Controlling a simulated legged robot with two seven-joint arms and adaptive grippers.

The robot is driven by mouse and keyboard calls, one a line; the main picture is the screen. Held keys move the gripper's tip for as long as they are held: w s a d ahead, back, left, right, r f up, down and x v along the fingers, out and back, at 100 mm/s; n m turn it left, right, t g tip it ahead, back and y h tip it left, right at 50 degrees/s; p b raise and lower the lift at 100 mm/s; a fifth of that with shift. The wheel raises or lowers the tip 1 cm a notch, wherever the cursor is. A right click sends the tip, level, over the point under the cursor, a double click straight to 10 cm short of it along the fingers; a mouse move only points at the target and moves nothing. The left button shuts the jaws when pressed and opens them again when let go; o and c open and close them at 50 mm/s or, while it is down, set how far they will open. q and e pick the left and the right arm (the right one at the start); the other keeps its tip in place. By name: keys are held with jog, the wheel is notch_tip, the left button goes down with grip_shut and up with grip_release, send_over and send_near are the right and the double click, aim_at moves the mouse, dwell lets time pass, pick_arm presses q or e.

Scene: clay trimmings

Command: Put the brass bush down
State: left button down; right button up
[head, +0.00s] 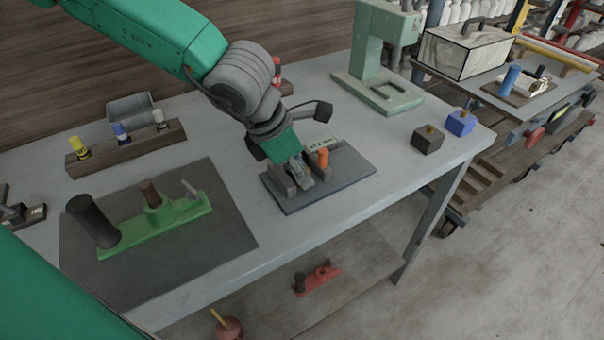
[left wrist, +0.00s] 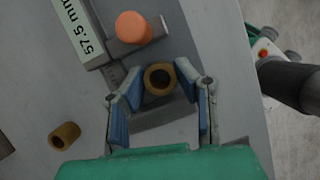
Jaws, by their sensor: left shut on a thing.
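My left gripper (head: 301,172) is low over a dark plate (head: 345,185) on the bench. In the left wrist view its blue-padded fingers (left wrist: 160,98) are shut on a brass bush (left wrist: 146,78), a short ring seen end-on with a dark bore. A grey measuring device (left wrist: 92,28) reading 57.5 mm, with an orange knob (left wrist: 133,27), is beside it; the knob also shows in the head view (head: 322,157). I cannot tell whether the bush touches the surface below. A second brass-coloured ring (left wrist: 64,136) lies left of the gripper. My right gripper is not in view.
A pale green press stand (head: 368,60) is at the back.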

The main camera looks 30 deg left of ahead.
pick_arm(q)
jog(key=shift+a, duration=0.15)
jog(key=c, duration=1.5)
grip_release()
jog(key=shift+a, duration=0.1)
jog(key=shift+d+r, duration=0.1)
jog(key=shift+d, duration=0.35)
jog(key=p+v, duration=0.4)
jog(key=v, duration=0.8)
jog(key=shift+a+p, duration=0.15)
jog(key=shift+p, duration=0.25)
